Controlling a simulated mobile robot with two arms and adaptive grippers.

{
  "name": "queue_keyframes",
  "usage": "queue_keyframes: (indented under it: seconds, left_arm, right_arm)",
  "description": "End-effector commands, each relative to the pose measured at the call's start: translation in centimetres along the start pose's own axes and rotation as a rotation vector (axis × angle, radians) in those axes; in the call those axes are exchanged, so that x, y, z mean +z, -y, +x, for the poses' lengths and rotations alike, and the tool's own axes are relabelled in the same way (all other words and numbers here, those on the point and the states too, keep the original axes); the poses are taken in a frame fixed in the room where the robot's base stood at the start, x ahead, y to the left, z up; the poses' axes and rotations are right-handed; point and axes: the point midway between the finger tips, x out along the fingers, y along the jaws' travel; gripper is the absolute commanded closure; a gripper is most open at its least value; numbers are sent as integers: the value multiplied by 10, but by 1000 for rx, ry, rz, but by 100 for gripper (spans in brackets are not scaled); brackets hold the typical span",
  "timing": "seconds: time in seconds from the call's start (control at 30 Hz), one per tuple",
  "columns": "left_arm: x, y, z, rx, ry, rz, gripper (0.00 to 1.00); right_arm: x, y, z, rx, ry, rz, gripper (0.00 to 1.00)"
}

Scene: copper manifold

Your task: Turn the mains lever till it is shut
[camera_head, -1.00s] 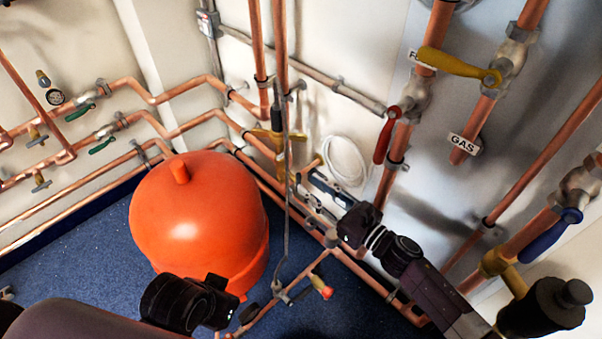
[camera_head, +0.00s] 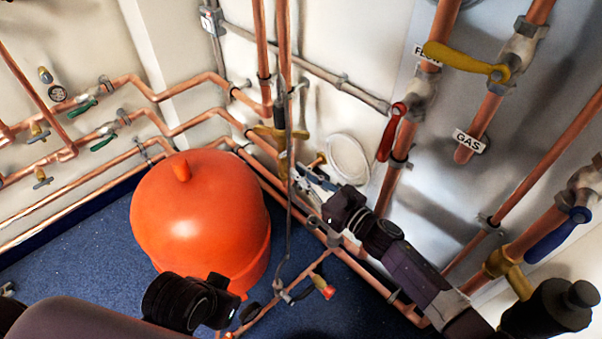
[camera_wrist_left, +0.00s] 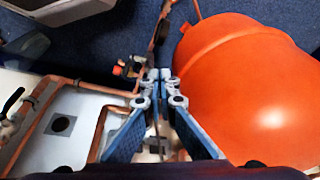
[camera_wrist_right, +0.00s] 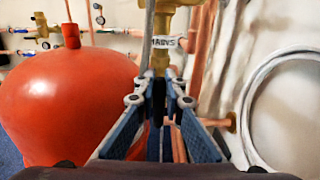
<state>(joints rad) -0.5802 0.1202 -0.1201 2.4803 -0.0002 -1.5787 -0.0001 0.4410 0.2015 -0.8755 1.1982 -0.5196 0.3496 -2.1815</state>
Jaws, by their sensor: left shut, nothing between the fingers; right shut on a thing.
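In the head view the right gripper (camera_head: 304,178) reaches in from the right to the pipes behind the tank. My left gripper (camera_wrist_left: 160,76) is shut and empty beside the tank; in the head view its fingers are hard to see.
A large orange tank (camera_head: 195,220) stands left of the right gripper. Yellow (camera_head: 462,60), red (camera_head: 386,138) and blue (camera_head: 552,238) levers sit on the right-hand pipes. A white coil (camera_wrist_right: 290,110) hangs on the wall. Copper pipes run low along the wall.

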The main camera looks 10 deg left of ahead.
Motion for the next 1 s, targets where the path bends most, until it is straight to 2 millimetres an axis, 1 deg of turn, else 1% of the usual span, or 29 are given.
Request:
queue_keyframes:
  seconds: [0.27,0.47,0.67,1.0]
  left_arm:
    - [0,0,0,0,-1,0,100]
    - [-4,0,1,1,-16,0,100]
    - [-13,-1,3,2,-54,1,100]
    - [-33,-3,4,5,-124,4,100]
  right_arm:
    - [0,0,0,0,0,10,100]
    - [0,2,0,0,0,72,100]
    - [-1,6,0,0,1,208,100]
    - [-4,14,0,-1,1,526,100]
